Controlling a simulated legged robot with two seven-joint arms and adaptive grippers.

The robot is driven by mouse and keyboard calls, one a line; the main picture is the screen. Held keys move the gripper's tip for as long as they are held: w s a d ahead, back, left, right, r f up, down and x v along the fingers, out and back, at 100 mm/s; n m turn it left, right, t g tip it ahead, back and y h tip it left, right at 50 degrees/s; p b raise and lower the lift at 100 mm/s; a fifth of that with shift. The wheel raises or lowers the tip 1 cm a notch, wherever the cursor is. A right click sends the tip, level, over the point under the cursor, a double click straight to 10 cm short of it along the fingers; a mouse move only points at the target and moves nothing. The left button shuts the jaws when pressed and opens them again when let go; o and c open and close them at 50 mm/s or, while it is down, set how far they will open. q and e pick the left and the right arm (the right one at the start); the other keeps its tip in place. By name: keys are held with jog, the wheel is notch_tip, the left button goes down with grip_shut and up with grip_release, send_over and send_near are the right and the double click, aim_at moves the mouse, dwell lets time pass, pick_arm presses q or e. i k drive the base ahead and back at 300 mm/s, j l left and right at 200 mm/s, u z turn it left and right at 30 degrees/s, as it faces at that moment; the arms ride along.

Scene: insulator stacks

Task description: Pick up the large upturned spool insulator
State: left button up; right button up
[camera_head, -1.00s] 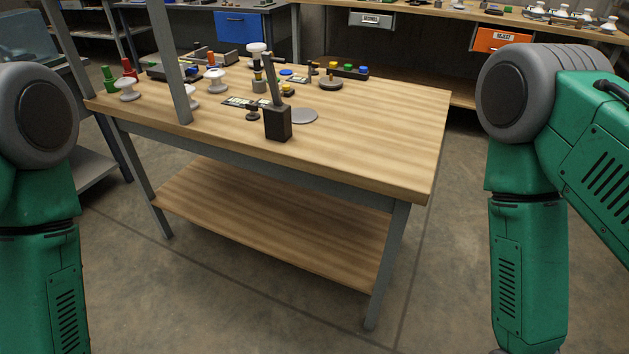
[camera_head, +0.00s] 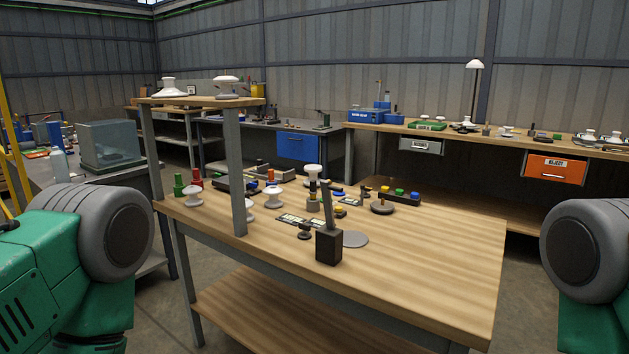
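Several white insulators are in view, and I cannot tell for sure which is the large upturned spool. On the raised wooden shelf, a left white insulator (camera_head: 168,88) is broad at the bottom, and a right white insulator (camera_head: 228,86) is broad at the top. On the workbench (camera_head: 430,258) below stand a white spool (camera_head: 193,197) at the left, another white spool (camera_head: 273,199) beside the shelf post, and a white-topped piece (camera_head: 313,172) further back. Only green and grey links of my arms show, at the left and right edges. Neither gripper is in view.
The shelf post (camera_head: 237,175) rises from the bench. The bench's right side is clear.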

aim_at(313, 176)
jog(key=l+z, duration=0.1)
jog(key=z, duration=0.3)
jog(key=i+l+z, duration=0.35)
jog(key=l, duration=0.3)
jog(key=i+l+z, duration=0.4)
jog(key=l, duration=0.25)
jog(key=i+l+z, duration=0.35)
jog(key=l, duration=0.15)
jog(key=i+l+u, duration=0.1)
jog(key=i, duration=0.35)
jog(key=i+l+u, duration=0.15)
jog(key=i, duration=0.35)
jog(key=i+l+u, duration=0.1)
jog(key=i, duration=0.35)
jog(key=i+u, duration=0.2)
jog(key=i, duration=0.3)
jog(key=i+u, duration=0.2)
jog(key=i, duration=0.3)
jog(key=i+l+u, duration=0.2)
jog(key=i, duration=0.25)
jog(key=i+l+u, duration=0.2)
jog(key=i, duration=0.3)
